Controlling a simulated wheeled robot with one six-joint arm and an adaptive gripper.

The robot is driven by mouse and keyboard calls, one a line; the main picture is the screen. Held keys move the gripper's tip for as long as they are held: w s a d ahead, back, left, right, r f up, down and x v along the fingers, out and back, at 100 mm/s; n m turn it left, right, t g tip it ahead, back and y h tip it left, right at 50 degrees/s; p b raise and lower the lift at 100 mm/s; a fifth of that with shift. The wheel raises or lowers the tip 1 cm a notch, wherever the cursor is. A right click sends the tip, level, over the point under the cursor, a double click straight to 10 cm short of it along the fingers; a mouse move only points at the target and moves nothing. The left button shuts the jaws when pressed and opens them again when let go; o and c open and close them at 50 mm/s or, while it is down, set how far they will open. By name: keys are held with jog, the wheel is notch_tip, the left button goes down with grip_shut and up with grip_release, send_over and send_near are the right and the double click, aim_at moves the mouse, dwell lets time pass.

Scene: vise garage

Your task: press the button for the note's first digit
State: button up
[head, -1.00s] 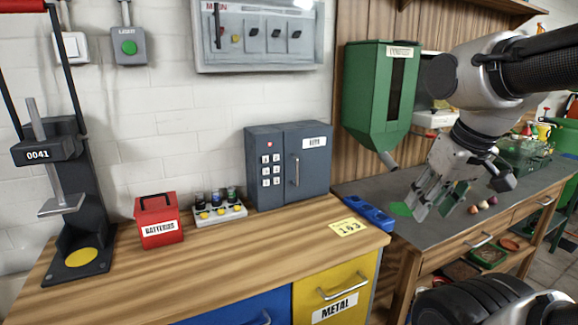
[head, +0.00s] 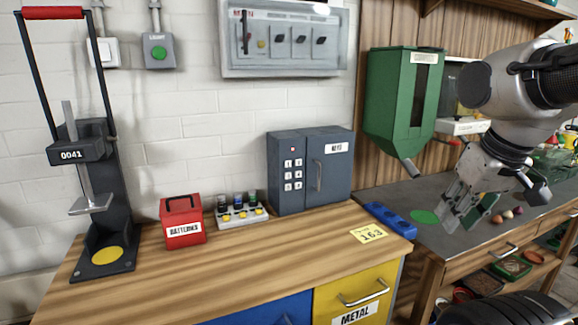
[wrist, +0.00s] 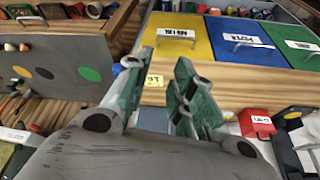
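The yellow note (head: 369,233) lies on the wooden counter near its right edge and appears to read 163. It also shows in the wrist view (wrist: 154,80), between my fingers. A dark grey cabinet labelled KEYS (head: 337,178) stands at the back of the counter against the wall. Its left part carries a keypad (head: 293,175) of small white buttons. The digits are too small to read surely. My gripper (head: 464,218) is open and empty over the grey bench, right of the cabinet and well apart from it. Its two spread fingers show in the wrist view (wrist: 163,68).
A red batteries box (head: 183,222) and a tray of small bottles (head: 241,212) stand left of the cabinet. A black press (head: 95,200) is at far left. A green dispenser (head: 400,100) hangs between cabinet and arm. The counter before the keypad is clear.

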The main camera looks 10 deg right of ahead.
grip_shut()
dwell(1.0)
jog(key=w+a+f+m+g+y, duration=0.1)
jog(key=w+a+f+y, duration=0.25)
jog(key=w+a, duration=0.45)
jog(key=w+a+f+m+g+y, duration=0.15)
jog(key=w+a+f, duration=0.25)
jog(key=w+a, duration=0.45)
jog(key=w+a+r+m+t, duration=0.1)
jog(key=w+a+m+t, duration=0.1)
jog(key=w, duration=0.4)
jog(key=w+a+r+m+t+y, duration=0.1)
jog(key=w+a+m+t, duration=0.2)
jog(key=w, duration=0.3)
jog(key=shift+w+a+r+t, duration=0.35)
jog(key=shift+a+r+t, duration=0.05)
jog(key=shift+t, duration=0.15)
